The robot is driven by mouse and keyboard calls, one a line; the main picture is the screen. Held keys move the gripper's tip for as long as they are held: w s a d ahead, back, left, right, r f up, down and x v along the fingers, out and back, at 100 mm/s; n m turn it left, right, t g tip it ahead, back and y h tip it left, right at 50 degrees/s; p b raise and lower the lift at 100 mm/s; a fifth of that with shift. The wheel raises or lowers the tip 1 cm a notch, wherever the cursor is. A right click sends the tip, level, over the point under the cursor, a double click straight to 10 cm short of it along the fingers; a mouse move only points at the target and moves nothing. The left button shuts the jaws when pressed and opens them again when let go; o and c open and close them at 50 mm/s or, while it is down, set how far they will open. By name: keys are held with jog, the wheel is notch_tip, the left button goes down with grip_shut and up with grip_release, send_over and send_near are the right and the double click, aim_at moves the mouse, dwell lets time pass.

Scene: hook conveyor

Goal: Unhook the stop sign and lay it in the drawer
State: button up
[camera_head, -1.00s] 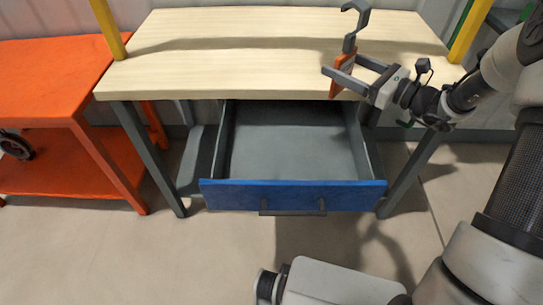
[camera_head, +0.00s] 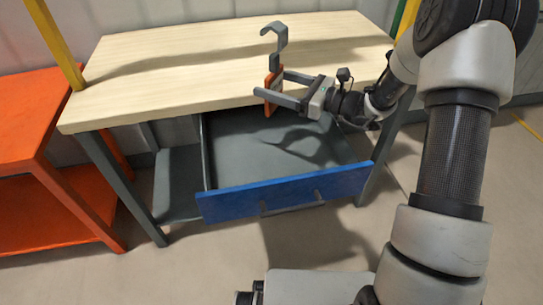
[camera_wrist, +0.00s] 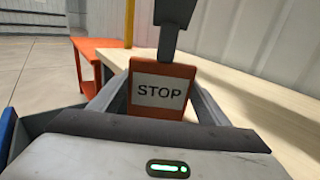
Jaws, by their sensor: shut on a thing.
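The stop sign (camera_head: 272,88) is an orange plate with a grey hook rising from its top. In the wrist view the sign (camera_wrist: 160,88) faces me, with STOP on a white panel. My gripper (camera_head: 270,90) is shut on the sign's plate and holds it upright. In the head view the sign shows in front of the wooden tabletop, near its front edge and above the back part of the drawer. The drawer (camera_head: 290,193) is pulled open under the table, with a blue front and a grey, empty inside.
The wooden table (camera_head: 150,75) has a bare top on dark legs. An orange table (camera_head: 30,110) stands at the left. Yellow posts (camera_head: 52,40) rise near the table's ends.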

aim_at(275, 109)
notch_tip(275, 109, down, 5)
jog(key=b, duration=0.3)
jog(key=o, duration=1.5)
jog(key=p+v, duration=0.2)
jog(key=v, duration=1.5)
jog(key=shift+d, duration=0.2)
